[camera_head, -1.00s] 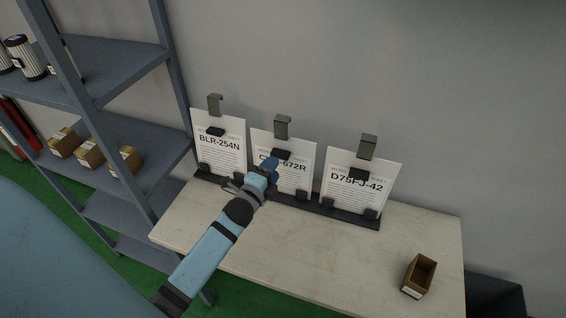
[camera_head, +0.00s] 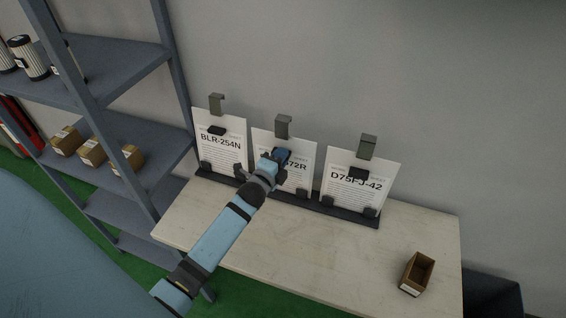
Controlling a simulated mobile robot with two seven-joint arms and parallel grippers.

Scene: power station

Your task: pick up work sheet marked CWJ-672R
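The work sheet marked CWJ-672R (camera_head: 302,181) stands upright in the middle of three sheets in a dark rack (camera_head: 300,207) on the table. My arm covers its left part, so only "72R" of its marking shows. A grey hook (camera_head: 283,124) rises above its top edge. My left gripper (camera_head: 279,157) is in front of the sheet's upper middle, by the dark clip there. The fingers are too small and hidden to tell whether they are open or shut, or touch anything. My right gripper is not in view.
Sheets BLR-254N (camera_head: 221,150) and D75FJ-42 (camera_head: 360,192) stand close on either side. The table (camera_head: 330,250) is mostly clear, with a small open brown box (camera_head: 417,273) at right. A blue-grey shelf (camera_head: 140,150) with boxes stands at left.

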